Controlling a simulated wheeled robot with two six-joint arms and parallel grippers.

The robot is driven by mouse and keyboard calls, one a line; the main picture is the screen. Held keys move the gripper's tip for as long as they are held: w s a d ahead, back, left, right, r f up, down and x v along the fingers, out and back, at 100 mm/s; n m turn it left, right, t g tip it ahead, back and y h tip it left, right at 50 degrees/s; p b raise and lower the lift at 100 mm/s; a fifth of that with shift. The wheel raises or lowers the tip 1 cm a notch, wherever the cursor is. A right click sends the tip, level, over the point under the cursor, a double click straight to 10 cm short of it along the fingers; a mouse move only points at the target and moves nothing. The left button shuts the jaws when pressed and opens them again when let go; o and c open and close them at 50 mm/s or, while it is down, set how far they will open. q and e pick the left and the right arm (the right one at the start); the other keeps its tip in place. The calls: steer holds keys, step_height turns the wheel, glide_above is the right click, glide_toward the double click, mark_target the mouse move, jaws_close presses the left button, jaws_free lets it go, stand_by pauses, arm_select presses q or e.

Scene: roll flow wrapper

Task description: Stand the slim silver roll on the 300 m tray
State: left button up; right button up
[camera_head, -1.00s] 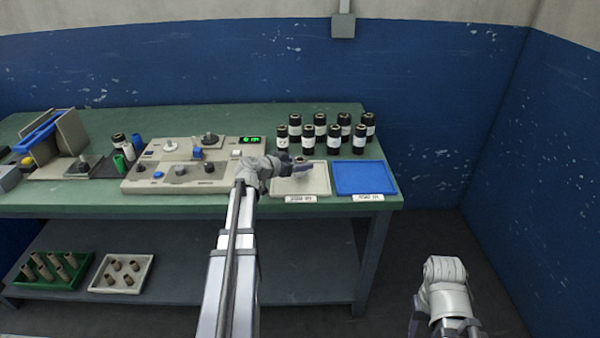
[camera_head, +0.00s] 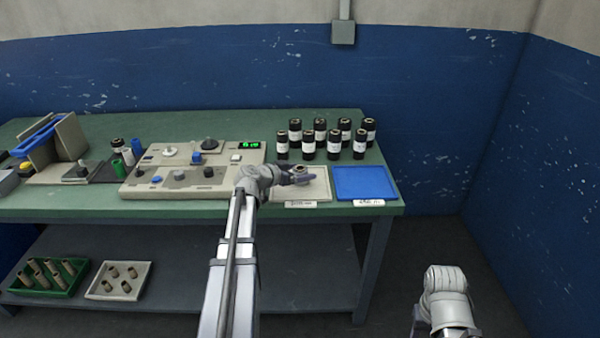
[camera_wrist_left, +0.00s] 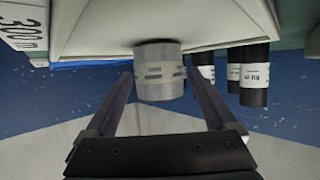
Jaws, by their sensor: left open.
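The slim silver roll (camera_wrist_left: 159,70) stands upright with its base against the pale 300 m tray (camera_wrist_left: 105,35) in the left wrist view, which shows the scene upside down. The tray's "300 m" label shows at the upper left there. My left gripper (camera_head: 297,179) is open over the pale tray (camera_head: 318,191) in the head view. In the left wrist view its two fingers are on either side of the roll, with a gap visible at least on the left. In the head view only the roll's top (camera_head: 299,168) shows clearly. My right arm is low at the right; its fingers are unclear.
A blue tray (camera_head: 365,182) lies to the right of the pale one. Several black rolls with white labels (camera_head: 307,143) stand behind the trays. A control panel machine (camera_head: 190,172) is to the left. The bench's right edge is just past the blue tray.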

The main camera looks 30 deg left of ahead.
arm_select(q)
steer(key=shift+r, duration=0.2)
steer(key=p+v, duration=0.4)
steer(key=v, duration=0.8)
steer(key=shift+f+p, duration=0.1)
steer(key=shift+p, duration=0.3)
steer(key=s+d+f+m+g+h, duration=0.1)
steer(key=d+f+g, duration=0.3)
steer(key=d, duration=0.8)
steer(key=s+d+f+m+g+h, duration=0.15)
steer(key=d+f+g, duration=0.3)
steer(key=d, duration=0.85)
steer(key=s+d+f+g+y, duration=0.2)
steer(key=s+d+y, duration=0.1)
steer(key=s+d, duration=0.4)
steer(key=s+d+f+n+g+y, duration=0.1)
steer(key=s+d+f+g+y, duration=0.2)
steer(key=s+d, duration=0.4)
steer(key=shift+d+y, duration=0.35)
steer(key=shift+y, duration=0.1)
